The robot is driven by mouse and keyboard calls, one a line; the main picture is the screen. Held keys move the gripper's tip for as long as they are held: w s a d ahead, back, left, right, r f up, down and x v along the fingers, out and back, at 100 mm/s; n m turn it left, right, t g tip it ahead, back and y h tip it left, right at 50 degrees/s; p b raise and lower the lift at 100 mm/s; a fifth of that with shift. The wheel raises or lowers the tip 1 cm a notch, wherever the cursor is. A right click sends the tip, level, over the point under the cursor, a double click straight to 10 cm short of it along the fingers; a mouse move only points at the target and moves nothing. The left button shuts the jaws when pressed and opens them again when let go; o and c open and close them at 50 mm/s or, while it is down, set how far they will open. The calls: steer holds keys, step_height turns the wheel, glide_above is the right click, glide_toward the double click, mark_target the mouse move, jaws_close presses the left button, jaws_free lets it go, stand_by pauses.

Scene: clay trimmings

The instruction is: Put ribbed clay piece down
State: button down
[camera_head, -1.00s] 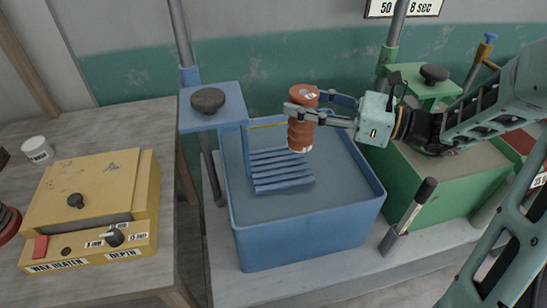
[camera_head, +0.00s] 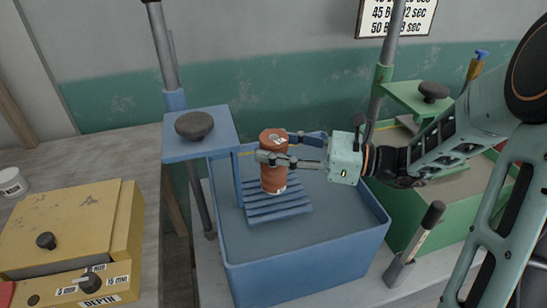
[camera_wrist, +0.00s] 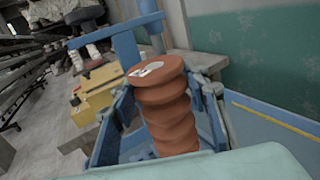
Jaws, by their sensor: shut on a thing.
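The ribbed clay piece (camera_head: 273,172) is an upright reddish-brown cylinder with a pale mark on its top. My gripper (camera_head: 276,149) is shut on its upper part from the right. The piece is over the blue slatted rack (camera_head: 262,204) inside the blue tank (camera_head: 310,255). Its lower end looks at or just above the slats; I cannot tell whether it touches. In the wrist view the ribbed clay piece (camera_wrist: 167,108) stands between the fingers, its ribs clear and its bottom hidden.
A blue arm plate with a dark knob (camera_head: 197,132) stands at the rack's left. A green tank (camera_head: 425,205) and a dark-handled lever (camera_head: 418,240) are at the right.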

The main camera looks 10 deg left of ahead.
steer(key=shift+f, duration=1.15)
steer(key=shift+f, duration=0.15)
steer(key=c, duration=1.1)
jaws_free()
steer(key=shift+c, duration=0.2)
steer(key=d, duration=1.2)
steer(key=shift+s, duration=0.4)
